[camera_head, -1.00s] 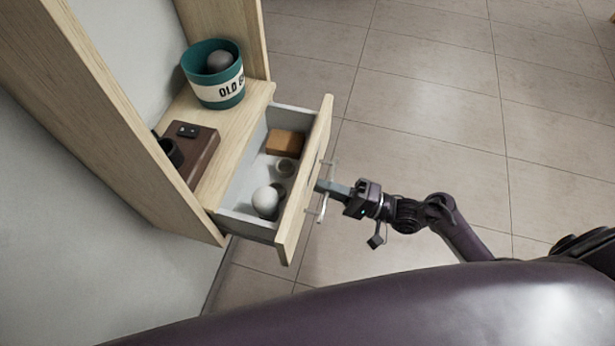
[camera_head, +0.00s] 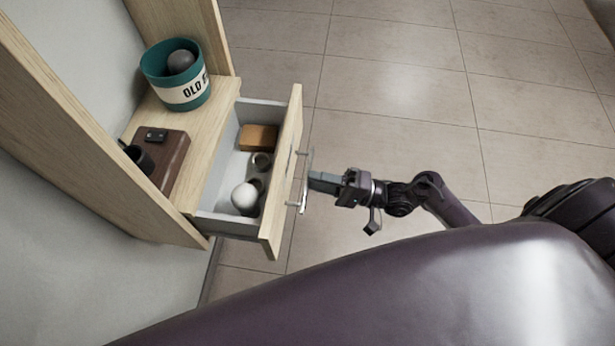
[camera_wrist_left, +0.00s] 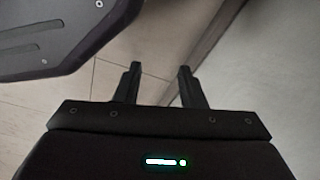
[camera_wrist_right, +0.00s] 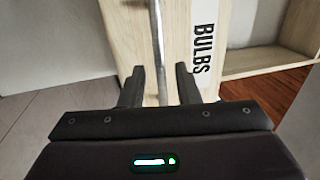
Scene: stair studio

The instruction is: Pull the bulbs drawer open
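The bulbs drawer (camera_head: 285,175) stands pulled out of the wooden cabinet, its inside showing. A white bulb (camera_head: 245,197), a small ring-shaped thing (camera_head: 261,161) and an orange-brown box (camera_head: 258,138) lie in it. Its front bears the label BULBS (camera_wrist_right: 203,35) in the right wrist view. A metal bar handle (camera_wrist_right: 157,45) is on the front. My right gripper (camera_head: 312,181) is at the handle; in the right wrist view its fingers (camera_wrist_right: 158,84) are apart with the bar between them, touching neither. My left gripper (camera_wrist_left: 157,80) is open and empty, away from the drawer.
A teal bin (camera_head: 177,75) with a grey ball in it stands on the cabinet top. A brown box (camera_head: 167,158) with a small black item on it sits nearer. The tiled floor (camera_head: 400,90) right of the drawer is clear.

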